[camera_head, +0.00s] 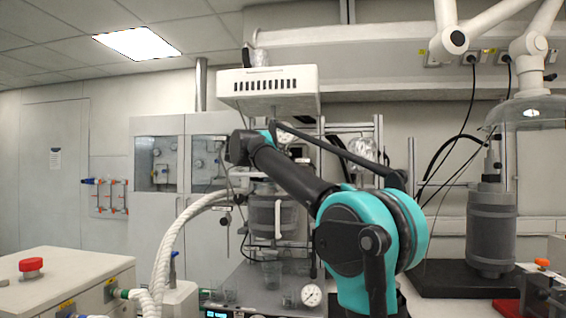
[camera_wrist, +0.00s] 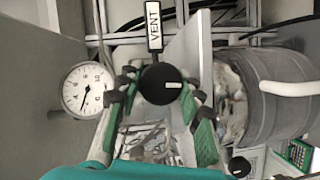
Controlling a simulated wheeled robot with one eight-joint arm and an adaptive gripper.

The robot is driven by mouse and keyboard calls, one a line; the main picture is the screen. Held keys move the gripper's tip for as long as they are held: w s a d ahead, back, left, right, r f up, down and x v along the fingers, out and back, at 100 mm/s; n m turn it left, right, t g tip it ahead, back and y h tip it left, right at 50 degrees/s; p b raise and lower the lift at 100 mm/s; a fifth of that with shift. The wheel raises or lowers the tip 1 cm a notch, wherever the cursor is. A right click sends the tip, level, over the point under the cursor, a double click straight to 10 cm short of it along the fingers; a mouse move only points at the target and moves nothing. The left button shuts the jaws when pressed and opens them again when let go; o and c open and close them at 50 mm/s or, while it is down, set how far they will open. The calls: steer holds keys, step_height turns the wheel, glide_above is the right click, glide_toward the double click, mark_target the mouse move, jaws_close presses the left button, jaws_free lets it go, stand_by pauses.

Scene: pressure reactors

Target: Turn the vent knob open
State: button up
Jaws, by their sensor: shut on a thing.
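The vent knob (camera_wrist: 160,84) is a round black knob in the wrist view, just below a white tag (camera_wrist: 153,25) that reads VENT. My gripper (camera_wrist: 160,98), with black and green fingers, is around the knob, one finger on its left and one on its right, and is shut on it. A small pale mark shows on the knob's face. In the head view my arm reaches up and left toward the reactor, and the knob and fingertips cannot be made out there.
A round pressure gauge (camera_wrist: 87,90) is close left of my gripper. A grey reactor vessel (camera_wrist: 278,95) stands to the right. In the head view a white vented housing (camera_head: 268,90) hangs above the reactor, and a ribbed white hose (camera_head: 170,245) runs at left.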

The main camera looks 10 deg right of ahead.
steer(key=shift+n, duration=0.5)
steer(key=shift+t, duration=0.3)
steer(key=o, duration=1.2)
steer(key=shift+a, duration=0.15)
steer(key=shift+v, duration=3.95)
